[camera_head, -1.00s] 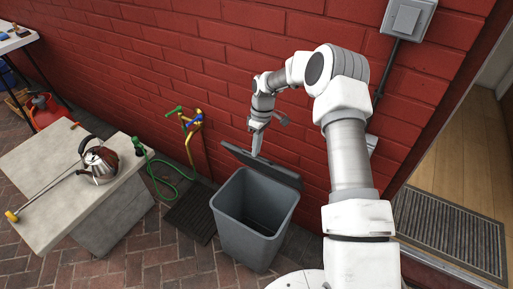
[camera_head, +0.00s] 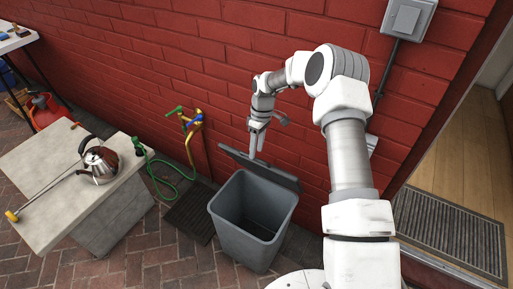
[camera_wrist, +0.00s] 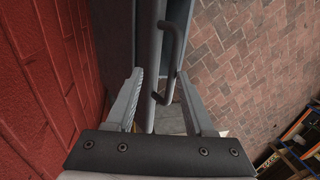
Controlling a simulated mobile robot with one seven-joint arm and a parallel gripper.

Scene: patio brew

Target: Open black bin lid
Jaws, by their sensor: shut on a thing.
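The black bin (camera_head: 245,243) stands on the bricks against the red wall, its dark inside showing from above. Its lid (camera_head: 262,171) is raised at the wall side, tilted up and clear of the opening. My gripper (camera_head: 256,152) is at the lid's upper edge, pointing down. In the wrist view my gripper (camera_wrist: 160,80) has a finger on each side of the lid's edge (camera_wrist: 146,75) and is shut on the lid. A dark bent handle (camera_wrist: 174,55) shows beside that edge. The exact contact of the fingertips is hard to see.
A stone counter (camera_head: 55,165) with a steel kettle (camera_head: 99,162) stands left. A yellow tap post (camera_head: 190,140) with a green hose (camera_head: 170,185) and a floor grate (camera_head: 191,213) lie between. The red wall (camera_head: 150,70) is close behind the lid. A doorway mat (camera_head: 450,235) is right.

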